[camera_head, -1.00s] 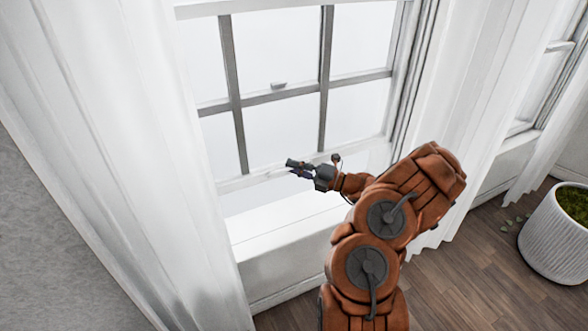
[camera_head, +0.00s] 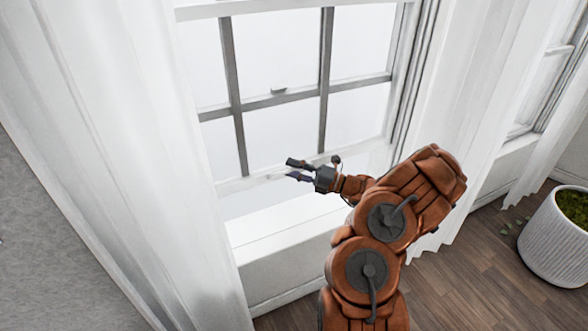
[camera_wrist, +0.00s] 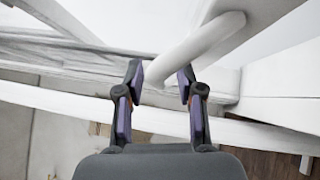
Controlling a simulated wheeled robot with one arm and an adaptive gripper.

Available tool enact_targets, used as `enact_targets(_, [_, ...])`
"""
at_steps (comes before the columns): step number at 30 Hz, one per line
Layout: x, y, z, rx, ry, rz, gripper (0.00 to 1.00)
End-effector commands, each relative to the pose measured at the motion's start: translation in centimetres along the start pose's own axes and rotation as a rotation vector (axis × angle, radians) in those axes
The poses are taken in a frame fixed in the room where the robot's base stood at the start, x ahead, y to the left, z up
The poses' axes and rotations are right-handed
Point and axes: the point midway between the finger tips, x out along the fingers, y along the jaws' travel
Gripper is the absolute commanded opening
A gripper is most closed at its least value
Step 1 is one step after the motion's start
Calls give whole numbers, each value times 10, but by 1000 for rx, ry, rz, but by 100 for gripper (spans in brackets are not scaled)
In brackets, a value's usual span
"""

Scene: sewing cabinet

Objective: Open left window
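The left window (camera_head: 277,126) has a white frame with grey bars and stands straight ahead between white curtains. Its lower rail (camera_head: 240,184) has a pale strip below it, above the white sill. My gripper (camera_head: 290,169) is in front of this rail, with its fingers spread. In the wrist view my gripper (camera_wrist: 160,78) is also open. A white curved handle (camera_wrist: 200,45) reaches down to between the fingertips there. I cannot tell whether the fingers touch it. A small grey latch (camera_head: 278,91) sits higher on the window's middle bar.
A white curtain (camera_head: 110,150) hangs close to the window's left side, another (camera_head: 475,110) to its right. A second window (camera_head: 540,90) is at the far right. A ribbed white planter (camera_head: 553,240) stands on the wooden floor at right.

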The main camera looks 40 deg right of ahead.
Motion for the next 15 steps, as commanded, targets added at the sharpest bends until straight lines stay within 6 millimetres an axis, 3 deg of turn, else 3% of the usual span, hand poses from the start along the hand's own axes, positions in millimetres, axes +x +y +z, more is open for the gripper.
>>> enact_targets(7, [-18, 0, 1, 0, -3, 1, 37])
enact_targets(15, [-70, -1, 1, 0, -5, -3, 37])
